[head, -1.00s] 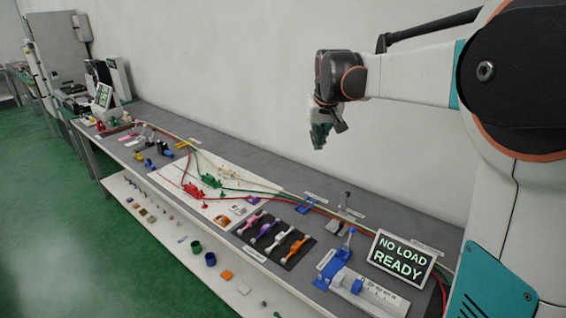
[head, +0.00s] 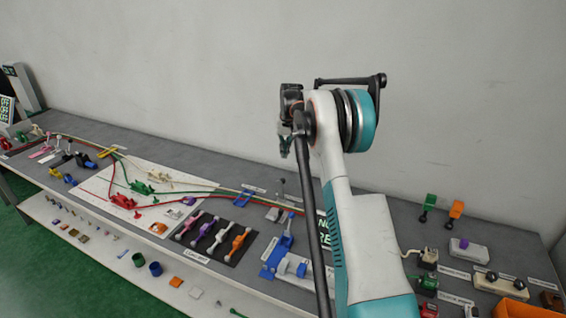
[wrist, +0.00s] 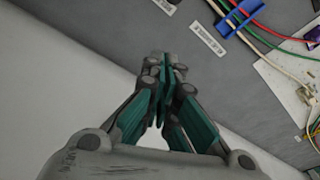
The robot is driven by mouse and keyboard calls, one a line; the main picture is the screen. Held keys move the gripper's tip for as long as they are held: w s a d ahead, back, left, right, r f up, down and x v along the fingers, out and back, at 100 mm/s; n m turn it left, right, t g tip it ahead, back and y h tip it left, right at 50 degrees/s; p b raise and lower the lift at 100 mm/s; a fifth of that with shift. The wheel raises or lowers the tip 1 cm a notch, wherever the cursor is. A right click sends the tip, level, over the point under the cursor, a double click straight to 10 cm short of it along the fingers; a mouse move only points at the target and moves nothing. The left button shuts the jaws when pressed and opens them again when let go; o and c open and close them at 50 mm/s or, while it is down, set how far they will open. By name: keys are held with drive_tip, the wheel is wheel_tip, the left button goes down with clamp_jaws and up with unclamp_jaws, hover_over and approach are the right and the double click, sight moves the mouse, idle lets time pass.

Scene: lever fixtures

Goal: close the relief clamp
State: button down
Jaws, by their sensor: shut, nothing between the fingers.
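I cannot read a label that names the relief clamp. A blue bracket (head: 243,198) sits on the grey bench with the red and green cables running at it; it also shows at the top of the wrist view (wrist: 237,20). A larger blue fixture with an upright lever (head: 282,246) stands nearer the bench front, partly hidden by my arm. Which of these is the clamp, I cannot tell. My gripper (head: 285,150) hangs above the back of the bench, apart from both. In the wrist view its teal fingers (wrist: 167,72) are shut and empty.
Coloured levers lie on a black mat (head: 192,252). A white board (head: 158,195) carries cables and clips. At right stand green and orange upright levers (head: 455,209), a purple-knobbed block (head: 464,246) and an orange bin (head: 500,308). My arm hides most of the sign.

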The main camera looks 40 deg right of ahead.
wheel_tip(320, 180, down, 8)
drive_tip(key=s+a+b, duration=0.1)
drive_tip(key=a+b, duration=0.1)
drive_tip(key=b, duration=0.2)
drive_tip(key=shift+s+f, duration=0.25)
idle(0.4)
drive_tip(key=shift+s+a+r+h, duration=0.15)
drive_tip(key=shift+s+a+h, duration=0.05)
drive_tip(key=shift+a+h, duration=0.2)
